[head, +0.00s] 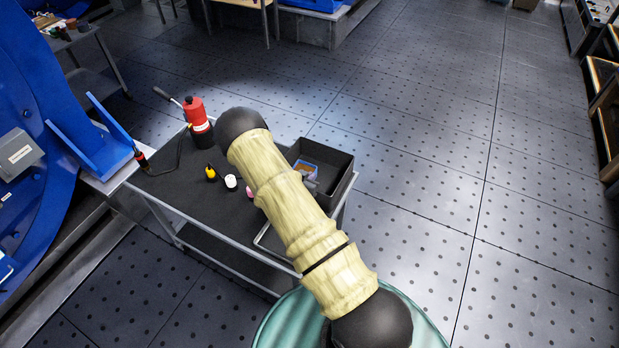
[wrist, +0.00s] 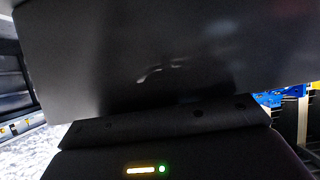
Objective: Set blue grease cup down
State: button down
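A small blue open cup (head: 307,168) with brown contents, which looks like the grease cup, shows at the left side of the black bin (head: 340,190) in the head view. My arm hides part of the bin, and I cannot tell whether the cup rests on the bin floor or is held. My gripper's dark body, with a lit indicator, fills the lower wrist view. Its fingertips are not clearly visible in either view. A large dark surface fills the upper wrist view and hides what lies beyond it.
The bin stands on a dark-topped cart (head: 180,185). A red canister (head: 195,113), a yellow-and-black item (head: 210,172), a white-topped item (head: 230,181) and a partly hidden pink item (head: 249,191) are also there.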

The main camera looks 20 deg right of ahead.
jog(key=shift+s+f, duration=0.1)
jog(key=shift+f, duration=0.15)
jog(key=c, duration=1.7)
grip_release()
jog(key=shift+f, duration=0.2)
jog(key=shift+s+d+r+p, duration=0.1)
jog(key=shift+d+r+p, duration=0.05)
jog(key=shift+r+p, duration=0.15)
jog(key=v, duration=0.8)
jog(key=r+v, duration=0.1)
jog(key=v, duration=0.3)
jog(key=shift+r, duration=0.1)
jog(key=shift+w, duration=0.3)
